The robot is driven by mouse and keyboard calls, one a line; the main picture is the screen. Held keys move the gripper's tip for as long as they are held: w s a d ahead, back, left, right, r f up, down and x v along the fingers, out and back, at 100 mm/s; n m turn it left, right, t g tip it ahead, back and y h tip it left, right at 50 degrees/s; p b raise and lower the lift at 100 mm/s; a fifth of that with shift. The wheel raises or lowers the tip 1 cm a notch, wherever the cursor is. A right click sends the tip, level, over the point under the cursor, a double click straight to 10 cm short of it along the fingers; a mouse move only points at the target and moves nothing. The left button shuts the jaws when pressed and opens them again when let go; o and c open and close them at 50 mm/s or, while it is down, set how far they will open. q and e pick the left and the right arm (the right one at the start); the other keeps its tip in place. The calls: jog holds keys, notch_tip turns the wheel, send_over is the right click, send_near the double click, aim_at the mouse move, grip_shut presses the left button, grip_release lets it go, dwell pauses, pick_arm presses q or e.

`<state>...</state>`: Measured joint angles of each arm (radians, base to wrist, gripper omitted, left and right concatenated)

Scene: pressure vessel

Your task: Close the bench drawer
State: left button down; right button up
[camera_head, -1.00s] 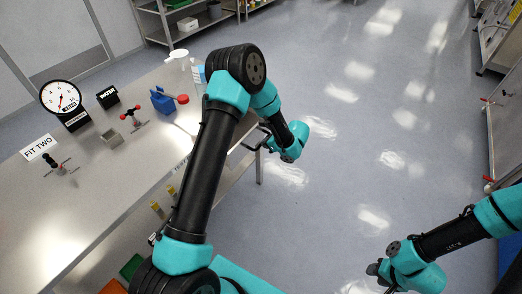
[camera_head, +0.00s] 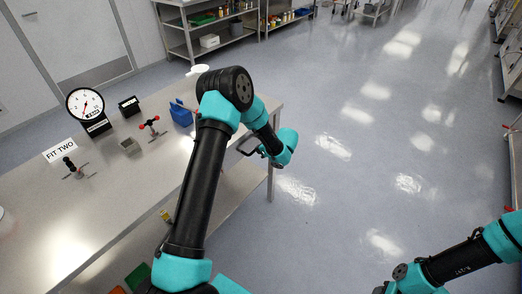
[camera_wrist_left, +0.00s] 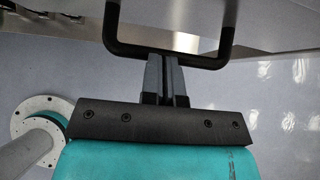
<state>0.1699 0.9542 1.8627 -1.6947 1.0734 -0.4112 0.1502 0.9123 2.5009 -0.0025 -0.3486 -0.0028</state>
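The bench drawer is mostly hidden in the head view by my left arm and the benchtop. Its black U-shaped handle shows in the left wrist view (camera_wrist_left: 205,62), on a grey front, and partly in the head view (camera_head: 243,145) near the bench's right end. My left gripper (camera_wrist_left: 166,60) has its two fingers together, with the tips at the handle's crossbar; they look side by side along the bar, not around it. In the head view the left gripper (camera_head: 259,150) is beside the bench edge. My right gripper (camera_head: 379,290) is at the bottom edge, mostly cut off, over the floor.
The steel bench (camera_head: 95,215) carries a gauge (camera_head: 86,104), a black sign (camera_head: 129,106), a red-handled fitting (camera_head: 150,125), a grey block (camera_head: 130,147), a blue holder (camera_head: 181,114) and a "FIT TWO" label (camera_head: 61,149). Shelving (camera_head: 210,35) stands behind.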

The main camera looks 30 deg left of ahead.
pick_arm(q)
jog(key=shift+a, duration=0.15)
jog(key=d+f+v, duration=0.1)
jog(key=v, duration=1.2)
jog(key=shift+d, duration=0.55)
jog(key=shift+s+f, duration=0.1)
jog(key=shift+s, duration=0.05)
